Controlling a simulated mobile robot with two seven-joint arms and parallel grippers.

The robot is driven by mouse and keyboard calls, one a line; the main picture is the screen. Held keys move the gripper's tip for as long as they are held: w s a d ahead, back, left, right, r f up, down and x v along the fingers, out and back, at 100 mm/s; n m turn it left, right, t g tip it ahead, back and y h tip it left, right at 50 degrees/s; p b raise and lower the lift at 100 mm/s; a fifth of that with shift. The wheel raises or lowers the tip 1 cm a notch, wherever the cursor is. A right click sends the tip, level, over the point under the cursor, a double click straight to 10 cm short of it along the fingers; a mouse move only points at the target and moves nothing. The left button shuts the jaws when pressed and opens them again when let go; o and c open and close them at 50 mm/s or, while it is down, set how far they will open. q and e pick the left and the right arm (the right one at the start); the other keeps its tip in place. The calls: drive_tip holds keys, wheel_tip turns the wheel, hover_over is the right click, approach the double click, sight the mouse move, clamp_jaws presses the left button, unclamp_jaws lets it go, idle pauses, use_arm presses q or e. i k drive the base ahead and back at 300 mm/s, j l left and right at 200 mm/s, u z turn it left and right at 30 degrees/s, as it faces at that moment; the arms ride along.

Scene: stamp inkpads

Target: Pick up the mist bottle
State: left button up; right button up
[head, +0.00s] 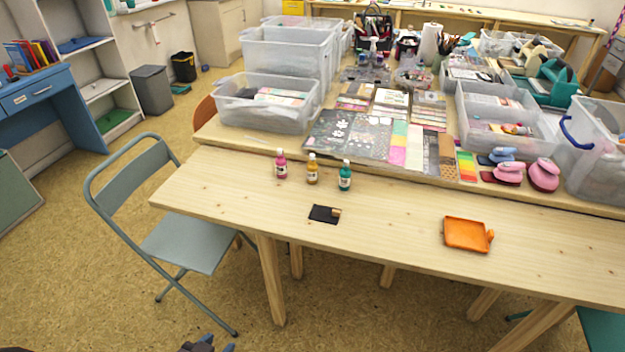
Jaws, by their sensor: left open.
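My right gripper is out of view.
An orange tray (467,234) lies to the right. A grey folding chair (188,245) stands at the table's left end. Paper sheets and clear bins (268,108) crowd the table behind.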

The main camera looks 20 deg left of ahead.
sight(345, 176)
drive_tip(key=k+j, duration=0.1)
drive_tip(key=j, duration=0.3)
drive_tip(key=k+j, duration=0.1)
drive_tip(key=j, duration=0.3)
drive_tip(key=k+j, duration=0.15)
drive_tip(key=j, duration=0.8)
